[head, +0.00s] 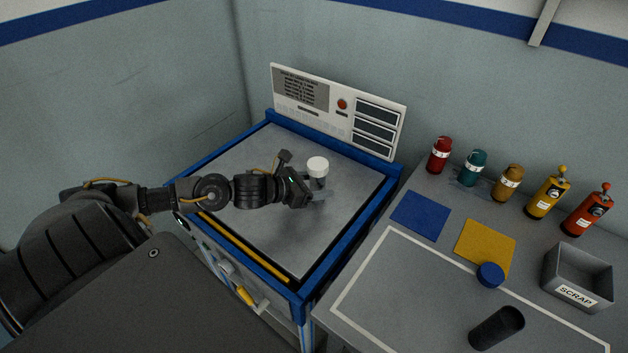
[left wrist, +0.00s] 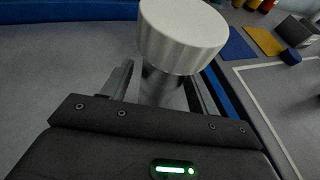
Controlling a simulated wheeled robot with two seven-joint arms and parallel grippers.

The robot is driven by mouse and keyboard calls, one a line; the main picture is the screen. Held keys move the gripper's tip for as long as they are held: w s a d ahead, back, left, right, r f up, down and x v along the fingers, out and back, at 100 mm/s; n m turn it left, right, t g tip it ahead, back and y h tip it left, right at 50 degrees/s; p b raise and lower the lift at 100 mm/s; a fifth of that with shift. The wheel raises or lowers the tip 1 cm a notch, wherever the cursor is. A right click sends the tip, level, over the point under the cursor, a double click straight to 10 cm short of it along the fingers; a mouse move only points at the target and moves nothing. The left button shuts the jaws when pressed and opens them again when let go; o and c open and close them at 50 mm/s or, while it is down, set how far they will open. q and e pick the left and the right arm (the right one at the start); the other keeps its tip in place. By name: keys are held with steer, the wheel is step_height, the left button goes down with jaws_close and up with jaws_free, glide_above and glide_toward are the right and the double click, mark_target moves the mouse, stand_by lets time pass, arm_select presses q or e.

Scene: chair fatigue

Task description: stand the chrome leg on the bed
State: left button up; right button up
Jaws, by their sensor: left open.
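The chrome leg (head: 317,184) stands upright on the grey bed (head: 250,155) of the blue-framed machine, right of the bed's middle, with a wide white cap (head: 317,164) on top. My left gripper (head: 318,197) is low over the bed at the leg, its jaws open. In the left wrist view the leg's shiny shaft (left wrist: 162,86) is between the two fingers, with the white cap (left wrist: 182,36) above them. I see a gap at the right finger; contact at the left one is unclear. The leg's lower end is hidden by the gripper. My right gripper is not in view.
A control panel (head: 338,112) stands behind the bed. On the right table are several coloured bottles (head: 508,182), blue and yellow mats (head: 420,215), a blue cap (head: 491,274), a dark cylinder (head: 496,328) lying down, and a scrap bin (head: 578,292). The bed's left part is clear.

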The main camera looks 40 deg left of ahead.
mark_target(311, 186)
arm_select(q)
steer(key=shift+r, duration=0.25)
steer(key=shift+s+a+f, duration=0.1)
steer(key=shift+s+a, duration=0.05)
steer(key=shift+s, duration=0.15)
steer(key=v, duration=0.5)
steer(key=shift+s+b, duration=0.2)
steer(key=shift+b, duration=0.15)
steer(key=p+v, duration=0.3)
steer(key=v, duration=0.3)
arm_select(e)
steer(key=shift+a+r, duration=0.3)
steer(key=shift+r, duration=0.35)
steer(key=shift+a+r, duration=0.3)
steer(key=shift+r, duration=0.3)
arm_select(q)
steer(key=shift+a, duration=0.1)
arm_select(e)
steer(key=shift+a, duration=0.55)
arm_select(q)
steer(key=shift+w, duration=0.1)
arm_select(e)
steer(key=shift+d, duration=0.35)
